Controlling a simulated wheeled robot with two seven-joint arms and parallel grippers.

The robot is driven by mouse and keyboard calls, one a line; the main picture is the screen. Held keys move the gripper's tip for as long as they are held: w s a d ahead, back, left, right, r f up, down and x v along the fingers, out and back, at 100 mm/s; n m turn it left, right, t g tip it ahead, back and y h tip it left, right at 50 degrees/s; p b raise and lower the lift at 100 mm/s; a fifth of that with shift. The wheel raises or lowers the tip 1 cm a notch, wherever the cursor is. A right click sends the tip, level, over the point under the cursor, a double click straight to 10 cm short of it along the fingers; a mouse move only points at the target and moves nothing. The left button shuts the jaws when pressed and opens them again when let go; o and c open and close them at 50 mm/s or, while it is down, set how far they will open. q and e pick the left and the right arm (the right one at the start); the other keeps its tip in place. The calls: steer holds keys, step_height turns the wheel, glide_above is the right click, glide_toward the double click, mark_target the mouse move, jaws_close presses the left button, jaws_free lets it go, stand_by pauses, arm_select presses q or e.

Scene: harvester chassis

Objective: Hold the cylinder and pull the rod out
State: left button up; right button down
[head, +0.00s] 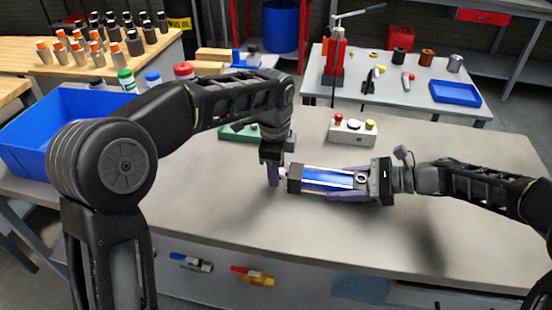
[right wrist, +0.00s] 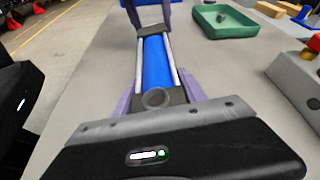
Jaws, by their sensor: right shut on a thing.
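The cylinder (head: 328,180) has a blue barrel with silver tie rods and dark end blocks. It lies lengthwise just over the grey table, pointing left. My right gripper (head: 325,182) comes from the right and is shut on it, purple fingers along both sides. In the right wrist view the blue barrel (right wrist: 157,65) runs away from the gripper. The short pale rod end (head: 283,173) shows at the cylinder's left. My left gripper (head: 273,174) points down at this rod end, with purple fingers on either side in the right wrist view. Whether they grip it is unclear.
A green tray (head: 238,133) is behind my left gripper. A blue bin (head: 30,140) is at the left. The table's front right is clear.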

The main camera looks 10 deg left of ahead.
arm_select(q)
steer(key=shift+f, duration=0.15)
steer(key=shift+c, duration=0.3)
jaws_close()
steer(key=shift+w+a, duration=0.1)
steer(key=shift+a, duration=0.15)
stand_by(0.4)
steer(key=shift+a, duration=3)
stand_by(1.2)
steer(key=shift+a, duration=0.3)
stand_by(0.4)
